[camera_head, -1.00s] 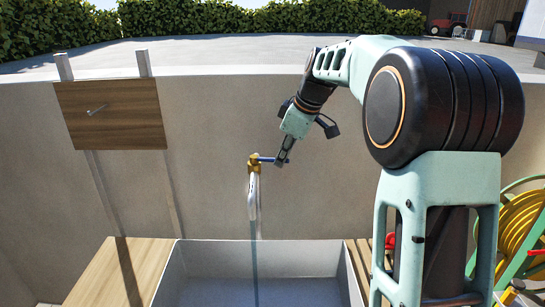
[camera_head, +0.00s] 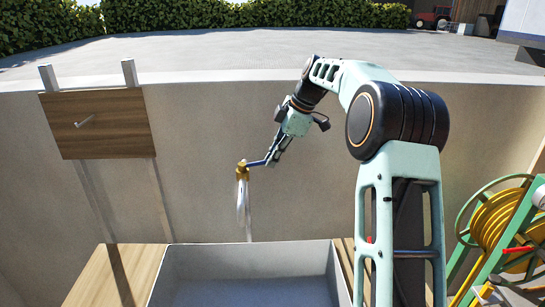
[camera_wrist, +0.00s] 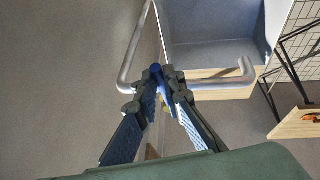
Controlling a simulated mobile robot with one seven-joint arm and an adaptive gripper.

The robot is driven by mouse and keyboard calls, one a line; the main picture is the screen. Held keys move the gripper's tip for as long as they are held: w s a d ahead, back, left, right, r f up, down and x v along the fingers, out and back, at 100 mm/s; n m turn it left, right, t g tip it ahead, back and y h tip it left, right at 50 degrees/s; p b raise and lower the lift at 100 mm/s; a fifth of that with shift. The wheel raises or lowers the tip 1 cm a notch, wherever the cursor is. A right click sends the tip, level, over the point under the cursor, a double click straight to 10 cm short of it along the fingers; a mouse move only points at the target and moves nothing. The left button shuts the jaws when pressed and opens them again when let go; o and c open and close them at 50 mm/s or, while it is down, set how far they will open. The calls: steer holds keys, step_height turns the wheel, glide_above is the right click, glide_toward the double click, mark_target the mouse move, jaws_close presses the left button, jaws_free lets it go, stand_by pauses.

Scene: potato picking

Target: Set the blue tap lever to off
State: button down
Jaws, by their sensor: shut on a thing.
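The brass tap (camera_head: 242,171) is on the concrete wall above the basin, with its pale spout (camera_head: 240,205) hanging down. The blue tap lever (camera_head: 256,163) extends from the tap to the right, tilted slightly up at its free end. My gripper (camera_head: 269,160) is shut on the lever's outer end, coming from the upper right. In the wrist view, my gripper's fingertips (camera_wrist: 160,78) close around the blue lever (camera_wrist: 158,76), whose gripped part is mostly hidden. No water stream is visible below the spout.
The grey basin (camera_head: 165,275) stands below the tap, with a wooden worktop (camera_head: 140,270) at left. A wooden board (camera_head: 95,122) with a peg hangs on the wall. A yellow hose reel (camera_head: 500,225) stands at right.

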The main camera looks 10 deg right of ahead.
steer(key=shift+r, duration=0.1)
steer(key=c, duration=2)
jaws_free()
steer(key=v, duration=1.2)
